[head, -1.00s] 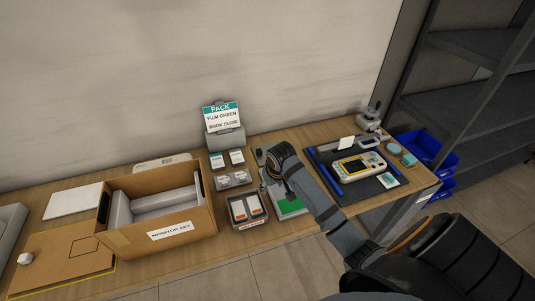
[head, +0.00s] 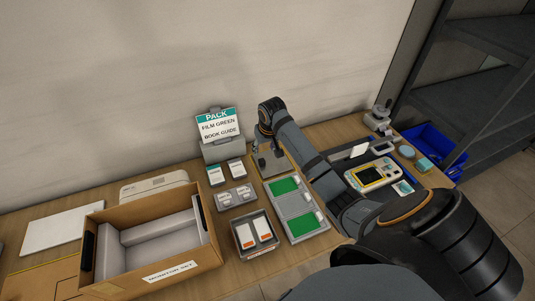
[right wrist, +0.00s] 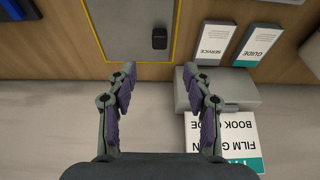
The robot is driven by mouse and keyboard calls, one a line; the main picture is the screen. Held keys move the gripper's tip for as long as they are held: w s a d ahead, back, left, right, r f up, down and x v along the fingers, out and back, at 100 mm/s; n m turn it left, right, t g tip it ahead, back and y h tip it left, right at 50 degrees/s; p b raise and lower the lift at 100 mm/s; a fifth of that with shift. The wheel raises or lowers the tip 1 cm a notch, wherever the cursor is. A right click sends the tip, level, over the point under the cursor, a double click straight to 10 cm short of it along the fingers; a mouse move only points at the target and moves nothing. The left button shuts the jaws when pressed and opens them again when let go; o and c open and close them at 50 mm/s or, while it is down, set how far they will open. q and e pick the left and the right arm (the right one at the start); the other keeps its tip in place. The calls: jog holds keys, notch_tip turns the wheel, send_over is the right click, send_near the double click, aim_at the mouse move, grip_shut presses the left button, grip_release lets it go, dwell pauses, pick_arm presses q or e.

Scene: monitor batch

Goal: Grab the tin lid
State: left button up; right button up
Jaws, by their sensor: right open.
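Two small round pieces sit at the right end of the table in the head view: a flat, pale-topped disc (head: 407,151) and a teal-topped tin (head: 424,165) beside it. They are too small for me to tell which is the tin lid. My right gripper (head: 262,146) is far to their left, near the pack sign. In the right wrist view it (right wrist: 160,85) is open, with nothing between its fingers. Neither round piece shows in that view. My left gripper is not in view.
A grey yellow-edged mat (right wrist: 121,37) with a small black object (right wrist: 159,38) lies by the right gripper. The pack sign (head: 218,126) stands at the back. A large cardboard box (head: 205,258) is at left; a blue bin (head: 436,146) is beyond the table's right end.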

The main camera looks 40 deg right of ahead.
aim_at(262, 160)
jog(key=x, duration=0.4)
jog(key=shift+s+a+f, duration=0.1)
jog(key=shift+s+f, duration=0.05)
jog(key=shift+s, duration=0.15)
jog(key=shift+w+f, duration=0.2)
jog(key=shift+f, duration=0.1)
jog(key=shift+p+x, duration=0.6)
jog(key=shift+x, duration=0.35)
jog(key=x, duration=0.2)
jog(key=shift+w+f, duration=0.2)
jog(key=shift+w, duration=0.05)
jog(key=shift+w+f, duration=0.1)
jog(key=shift+f, duration=0.2)
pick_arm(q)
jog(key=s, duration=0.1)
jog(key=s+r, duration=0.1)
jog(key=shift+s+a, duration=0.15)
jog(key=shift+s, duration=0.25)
pick_arm(e)
grip_shut()
